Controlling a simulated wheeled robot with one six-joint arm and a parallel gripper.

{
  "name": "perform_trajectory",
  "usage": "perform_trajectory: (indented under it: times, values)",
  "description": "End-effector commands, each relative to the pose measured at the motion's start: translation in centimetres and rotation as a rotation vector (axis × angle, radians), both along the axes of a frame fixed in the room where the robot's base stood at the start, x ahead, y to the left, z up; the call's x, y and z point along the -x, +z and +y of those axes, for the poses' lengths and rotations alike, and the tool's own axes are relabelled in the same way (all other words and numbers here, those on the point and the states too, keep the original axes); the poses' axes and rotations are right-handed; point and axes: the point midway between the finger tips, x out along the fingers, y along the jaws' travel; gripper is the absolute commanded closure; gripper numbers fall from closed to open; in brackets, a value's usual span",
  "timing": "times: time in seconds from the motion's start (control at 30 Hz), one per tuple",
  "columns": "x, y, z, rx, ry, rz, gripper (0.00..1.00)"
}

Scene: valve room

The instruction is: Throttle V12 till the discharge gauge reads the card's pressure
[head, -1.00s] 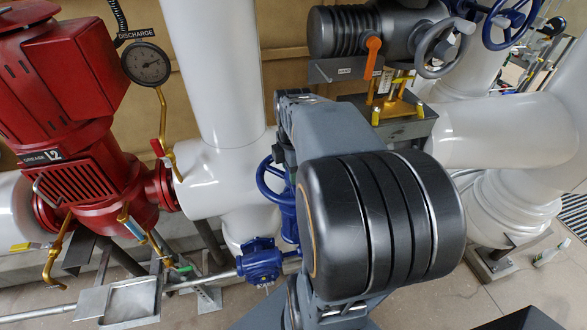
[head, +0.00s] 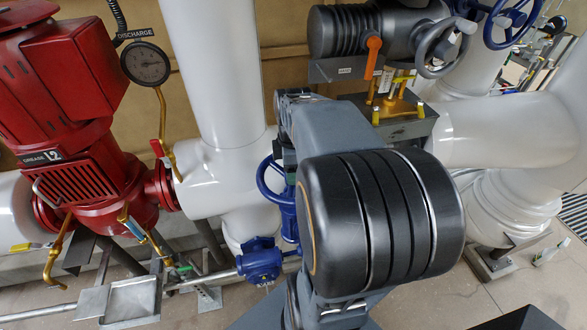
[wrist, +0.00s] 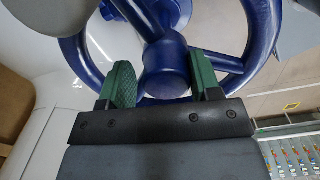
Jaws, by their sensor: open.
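A blue handwheel (head: 264,182) stands beside the white pipe, partly hidden behind my arm. I cannot read a V12 tag on it. In the wrist view the handwheel (wrist: 262,38) fills the upper part. My gripper (wrist: 164,84) is open, its green-padded fingers apart on either side of the hub, near the lower rim. I cannot tell whether they touch it. The round discharge gauge (head: 146,63) hangs under a DISCHARGE label at the upper left; its reading is too small to tell. I see no pressure card that I can read.
A red pump (head: 75,130) stands at left with a metal tray (head: 130,298) below. A blue gearbox (head: 260,262) sits low by the pipe. A grey actuator (head: 375,38) with an orange lever (head: 372,55) and another blue handwheel (head: 512,22) are at upper right.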

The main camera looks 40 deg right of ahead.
Motion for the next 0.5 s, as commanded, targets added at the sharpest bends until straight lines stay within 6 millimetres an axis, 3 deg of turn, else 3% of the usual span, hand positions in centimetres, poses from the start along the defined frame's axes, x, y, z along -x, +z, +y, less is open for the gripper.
perform_trajectory:
  times: [0.03,0.27,0.5]
  values:
    - [0.47,-0.69,0.27,-0.014,0.001,0.023,0.28]
    - [0.52,-0.67,0.31,-0.014,0.002,0.026,0.29]
    - [0.53,0.13,0.31,-0.014,0.002,0.026,0.28]
